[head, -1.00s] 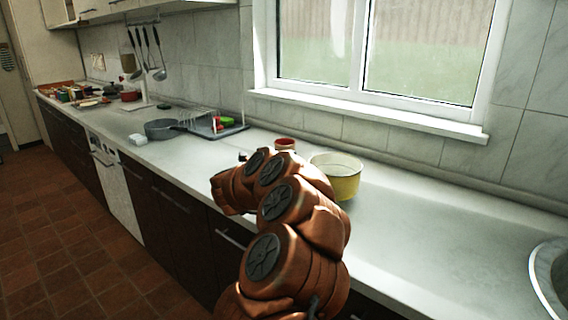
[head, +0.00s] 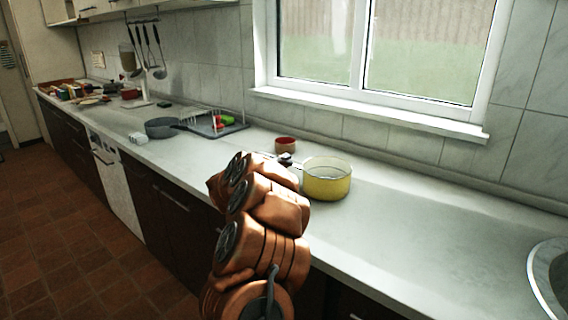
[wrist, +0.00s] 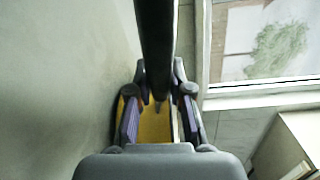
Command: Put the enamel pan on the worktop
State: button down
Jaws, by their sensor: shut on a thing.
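The yellow enamel pan (head: 327,185), with a pale inside, is upright at the worktop (head: 420,235), right of my arm. I cannot tell whether its base touches the surface. My gripper (wrist: 158,108) is shut on the pan; a long dark bar, likely its handle (wrist: 155,45), runs between the fingers in the wrist view. Yellow of the pan also shows between the fingers. In the head view my arm hides most of the gripper; only a small dark part shows beside the pan's left rim.
A small red pot (head: 286,145) stands just behind and left of the pan. A grey pan (head: 161,127) and a dish rack (head: 215,124) are farther left. A round sink (head: 545,285) is at the right edge. The worktop between pan and sink is clear. The window wall is behind.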

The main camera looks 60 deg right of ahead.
jog(key=shift+f, duration=0.2)
jog(key=c, duration=1.1)
grip_release()
jog(key=shift+r, duration=0.15)
jog(key=shift+a, duration=0.35)
jog(key=a, duration=0.3)
jog(key=w+a+b, duration=0.1)
jog(key=a, duration=0.7)
jog(key=shift+w+a+r, duration=0.15)
jog(key=shift+w+r, duration=0.15)
jog(key=shift+w, duration=0.1)
